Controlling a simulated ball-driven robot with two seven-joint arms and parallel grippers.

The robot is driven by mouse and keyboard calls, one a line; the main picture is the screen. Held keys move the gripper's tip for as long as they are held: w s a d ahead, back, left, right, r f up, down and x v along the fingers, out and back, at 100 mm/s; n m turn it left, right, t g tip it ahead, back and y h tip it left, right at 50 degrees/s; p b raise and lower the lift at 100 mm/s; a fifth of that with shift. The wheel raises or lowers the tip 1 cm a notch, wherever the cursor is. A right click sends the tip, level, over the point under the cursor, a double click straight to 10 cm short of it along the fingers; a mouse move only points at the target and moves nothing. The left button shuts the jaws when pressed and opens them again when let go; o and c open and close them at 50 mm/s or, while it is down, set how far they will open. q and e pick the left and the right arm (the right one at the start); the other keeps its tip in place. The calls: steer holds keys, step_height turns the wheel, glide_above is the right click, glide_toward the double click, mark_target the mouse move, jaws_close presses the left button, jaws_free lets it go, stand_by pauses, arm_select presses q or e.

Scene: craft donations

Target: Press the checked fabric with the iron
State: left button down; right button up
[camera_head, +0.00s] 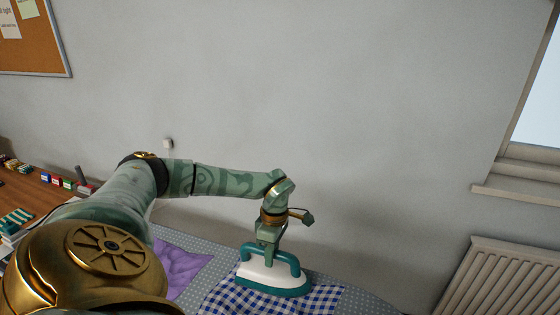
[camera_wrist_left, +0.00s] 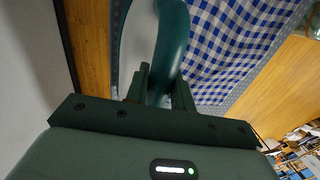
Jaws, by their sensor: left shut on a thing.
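The iron (camera_head: 272,278) is white with a teal handle and a teal base edge. In the head view it stands flat over the blue-and-white checked fabric (camera_head: 228,301), which lies on a dotted grey ironing surface (camera_head: 215,250). My left gripper (camera_head: 268,246) is shut on the iron's handle from above. In the left wrist view the gripper fingers (camera_wrist_left: 160,85) close around the teal handle (camera_wrist_left: 172,40), with the checked fabric (camera_wrist_left: 230,40) beyond. The part of the fabric under the iron is hidden. My right gripper is not in view.
A purple cloth (camera_head: 180,268) lies left of the checked fabric, partly behind my arm. A wooden table (camera_head: 35,190) with small coloured items is at the far left. A radiator (camera_head: 500,280) stands at the right below a window sill. A grey wall is behind.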

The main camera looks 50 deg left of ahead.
mark_target(247, 245)
arm_select(q)
steer(key=s+a, duration=0.1)
steer(key=a, duration=0.1)
steer(key=s+a, duration=0.1)
steer(key=a, duration=0.1)
steer(key=s+a, duration=0.1)
steer(key=a, duration=0.1)
steer(key=shift+s+p, duration=0.35)
steer(key=shift+s, duration=0.05)
steer(key=s+a, duration=0.2)
steer(key=a, duration=0.1)
steer(key=s+a, duration=0.1)
steer(key=shift+a, duration=0.4)
steer(key=r+p, duration=0.2)
steer(key=shift+w+r, duration=0.2)
steer(key=shift+r, duration=0.1)
